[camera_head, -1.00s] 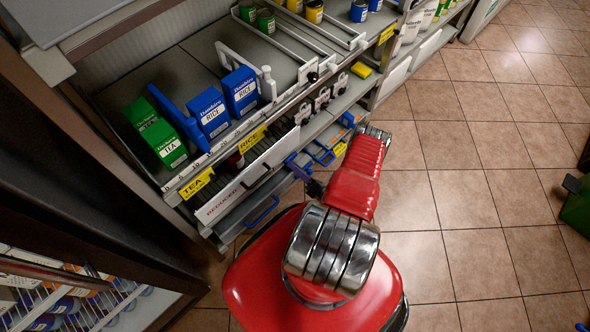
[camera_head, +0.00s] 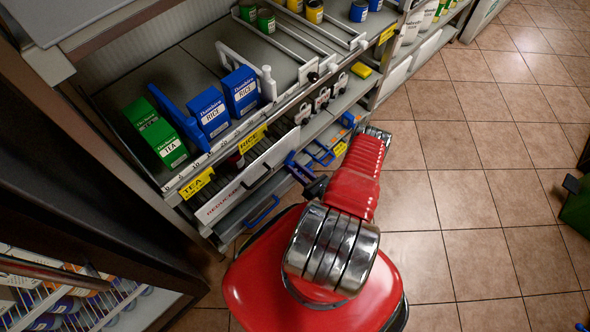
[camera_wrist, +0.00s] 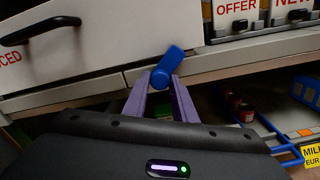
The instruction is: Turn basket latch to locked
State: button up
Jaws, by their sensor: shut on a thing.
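The latch is a blue lever (camera_wrist: 168,66) in the wrist view, on the rail below a white drawer front. Its long end tilts up and to the right. My gripper (camera_wrist: 161,82) has purple fingers, one on each side of the lever's lower, rounded end, and it is shut on it. In the head view, my gripper (camera_head: 300,168) is at the shelf front, beyond my red arm. The latch cannot be made out clearly there. No locked or unlocked marking is readable.
A white drawer front with a black handle (camera_wrist: 40,31) is at upper left in the wrist view. A blue wire basket (camera_wrist: 285,145) is at lower right. In the head view, blue rice boxes (camera_head: 240,92) and green tea boxes (camera_head: 155,134) stand above.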

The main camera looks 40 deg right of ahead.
jog(key=n, duration=0.4)
jog(key=shift+f, duration=0.1)
jog(key=n, duration=0.5)
jog(key=shift+s, duration=0.1)
jog(key=shift+a+n, duration=0.1)
jog(key=shift+n, duration=0.2)
jog(key=o, duration=1)
jog(key=shift+o, duration=0.2)
jog(key=s, duration=1.3)
jog(key=shift+s+d, duration=0.2)
jog(key=shift+s, duration=0.15)
dwell(0.3)
